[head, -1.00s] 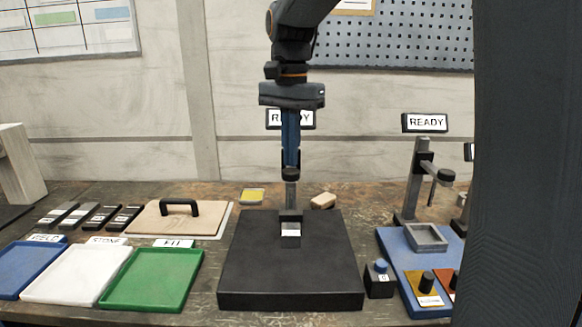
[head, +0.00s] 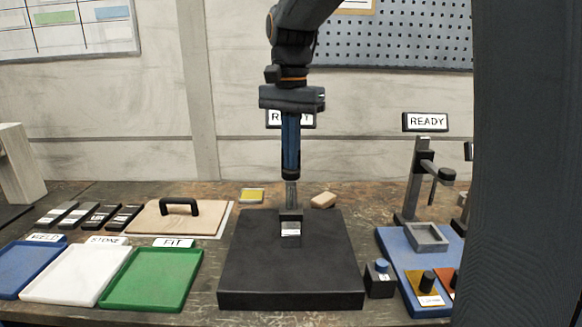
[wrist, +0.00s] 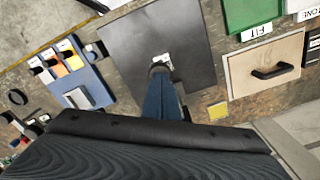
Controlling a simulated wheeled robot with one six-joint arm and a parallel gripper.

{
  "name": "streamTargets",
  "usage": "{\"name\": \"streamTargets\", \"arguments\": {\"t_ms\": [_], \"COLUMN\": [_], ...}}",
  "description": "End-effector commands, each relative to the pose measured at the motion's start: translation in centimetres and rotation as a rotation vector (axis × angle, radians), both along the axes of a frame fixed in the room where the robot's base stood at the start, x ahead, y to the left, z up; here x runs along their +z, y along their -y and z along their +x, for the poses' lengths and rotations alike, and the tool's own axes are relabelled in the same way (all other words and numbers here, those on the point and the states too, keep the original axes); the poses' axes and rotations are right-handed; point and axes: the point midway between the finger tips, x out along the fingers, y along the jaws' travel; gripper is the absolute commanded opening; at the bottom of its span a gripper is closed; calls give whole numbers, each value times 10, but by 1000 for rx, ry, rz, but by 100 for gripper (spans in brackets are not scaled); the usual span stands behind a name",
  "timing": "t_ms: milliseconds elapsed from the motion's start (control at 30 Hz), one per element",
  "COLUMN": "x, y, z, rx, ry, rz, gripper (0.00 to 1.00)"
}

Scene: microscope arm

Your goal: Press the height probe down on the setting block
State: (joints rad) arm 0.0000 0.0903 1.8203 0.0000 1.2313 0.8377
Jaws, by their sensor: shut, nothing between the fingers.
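A grey upright post (head: 291,194), which looks like the height probe, stands above a small dark block with a pale label (head: 291,229), which looks like the setting block. They are at the back middle of the black plate (head: 290,268). My gripper (head: 290,178) is shut and empty, pointing straight down, with its tips at the top of the post. I cannot tell whether they touch. In the wrist view my blue fingers (wrist: 161,92) hide most of the post, and the pale label (wrist: 163,61) shows just beyond the tips.
Blue, white and green (head: 153,278) trays lie left. A wooden board with a black handle (head: 178,206) lies behind them. A blue fixture (head: 396,256) and a small button box (head: 380,278) stand right. The plate's front is clear.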

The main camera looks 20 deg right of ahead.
Motion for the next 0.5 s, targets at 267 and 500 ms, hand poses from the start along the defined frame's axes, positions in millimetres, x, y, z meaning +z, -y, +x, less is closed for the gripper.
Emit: {"name": "streamTargets", "arguments": {"t_ms": [267, 500], "x": [-14, -25], "y": [0, 0], "z": [0, 0], "rx": [0, 0], "ry": [-1, -1], "rz": [0, 0], "gripper": [0, 0]}}
